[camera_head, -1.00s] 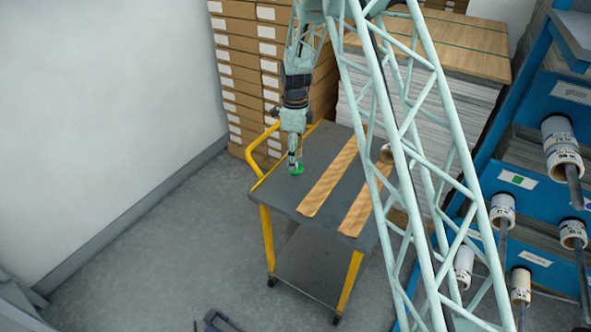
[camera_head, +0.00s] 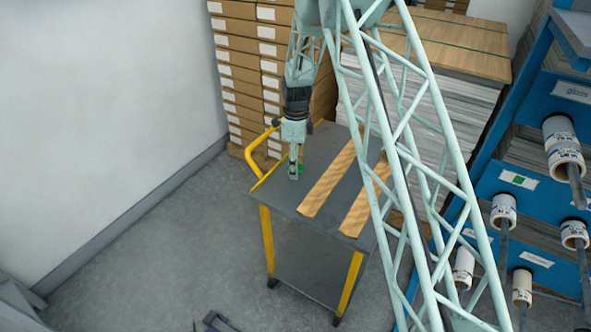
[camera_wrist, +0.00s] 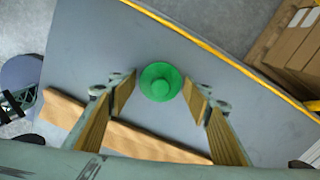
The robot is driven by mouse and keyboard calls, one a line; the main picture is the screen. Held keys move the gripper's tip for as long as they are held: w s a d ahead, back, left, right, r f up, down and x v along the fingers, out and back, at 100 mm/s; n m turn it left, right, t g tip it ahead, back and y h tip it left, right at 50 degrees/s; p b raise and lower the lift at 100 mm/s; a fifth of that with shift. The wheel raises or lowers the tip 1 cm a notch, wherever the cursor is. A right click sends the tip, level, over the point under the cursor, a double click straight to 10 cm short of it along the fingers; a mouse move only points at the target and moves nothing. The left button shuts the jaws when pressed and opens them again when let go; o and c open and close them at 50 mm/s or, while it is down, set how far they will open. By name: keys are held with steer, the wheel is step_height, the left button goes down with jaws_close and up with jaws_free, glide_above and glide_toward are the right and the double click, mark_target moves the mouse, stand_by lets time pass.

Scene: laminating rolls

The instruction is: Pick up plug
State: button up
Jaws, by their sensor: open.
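The plug is a round green piece with a raised round centre. In the wrist view the plug (camera_wrist: 160,82) lies on the grey cart top, between my gripper's two spread fingers (camera_wrist: 163,84) and apart from both. My gripper is open and empty, with wood-coloured finger pads. In the head view my gripper (camera_head: 293,176) is low over the left part of the cart top (camera_head: 325,146). There only a sliver of the plug (camera_head: 301,168) shows, the rest hidden behind my gripper.
Two wooden strips (camera_head: 326,183) lie on the cart right of my gripper. A yellow handle (camera_head: 255,152) rises at the cart's left end. Stacked brown boxes (camera_head: 240,80) stand behind. A blue rack with rolls (camera_head: 520,185) is at the right.

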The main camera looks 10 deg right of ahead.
steer(key=shift+c, duration=0.5)
steer(key=c, duration=0.5)
steer(key=shift+r, duration=0.15)
steer(key=shift+r+p, duration=0.35)
steer(key=shift+r, duration=1.3)
steer(key=s+d, duration=0.2)
steer(key=s, duration=0.2)
steer(key=s+d+r, duration=0.1)
steer(key=s+d, duration=0.2)
steer(key=s, duration=0.2)
steer(key=s+d+p, duration=0.1)
steer(key=s+d, duration=0.2)
steer(key=s, duration=0.1)
steer(key=shift+s+d+r, duration=0.1)
steer(key=shift+s+r, duration=0.1)
steer(key=shift+s, duration=0.15)
steer(key=shift+r, duration=0.15)
